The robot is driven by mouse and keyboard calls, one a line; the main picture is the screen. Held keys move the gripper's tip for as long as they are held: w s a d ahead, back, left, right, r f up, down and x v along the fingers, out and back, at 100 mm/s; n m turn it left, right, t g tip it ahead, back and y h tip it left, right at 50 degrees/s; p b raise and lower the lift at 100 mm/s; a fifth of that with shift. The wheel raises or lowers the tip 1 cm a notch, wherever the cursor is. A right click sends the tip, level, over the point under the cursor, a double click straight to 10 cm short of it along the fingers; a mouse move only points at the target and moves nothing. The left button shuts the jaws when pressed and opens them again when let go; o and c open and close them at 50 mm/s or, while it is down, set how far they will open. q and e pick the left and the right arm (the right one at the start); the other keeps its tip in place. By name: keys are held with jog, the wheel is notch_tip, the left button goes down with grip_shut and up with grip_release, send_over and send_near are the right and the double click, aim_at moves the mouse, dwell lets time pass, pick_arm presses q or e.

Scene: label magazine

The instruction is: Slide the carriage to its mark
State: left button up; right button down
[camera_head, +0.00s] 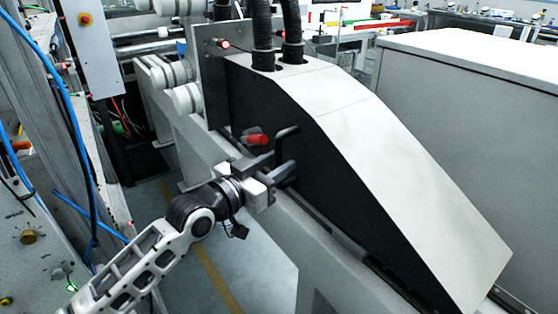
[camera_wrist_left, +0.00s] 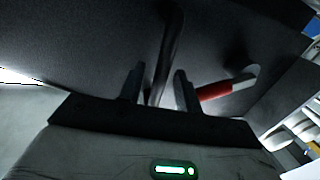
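The carriage (camera_head: 375,130) is a large wedge-shaped housing with a pale grey sloping top and black side, standing on a long rail (camera_head: 330,235). A black bar handle (camera_head: 287,134) sticks out of its black side; the handle also shows in the left wrist view (camera_wrist_left: 169,50). My left gripper (camera_head: 283,166) is at this handle. In the left wrist view its two fingers (camera_wrist_left: 158,88) stand apart with the handle between them, and gaps seem to show beside it. I cannot make out the mark. My right gripper is out of view.
A red-gripped lever (camera_head: 256,139) sits just left of the handle, close to my left gripper; it also shows in the left wrist view (camera_wrist_left: 214,91). Black hoses (camera_head: 262,35) enter the carriage top. A grey cabinet (camera_head: 475,95) stands right, a cabled frame (camera_head: 80,150) left.

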pick_arm(q)
jog(key=shift+w+d, duration=0.4)
jog(key=shift+w, duration=0.05)
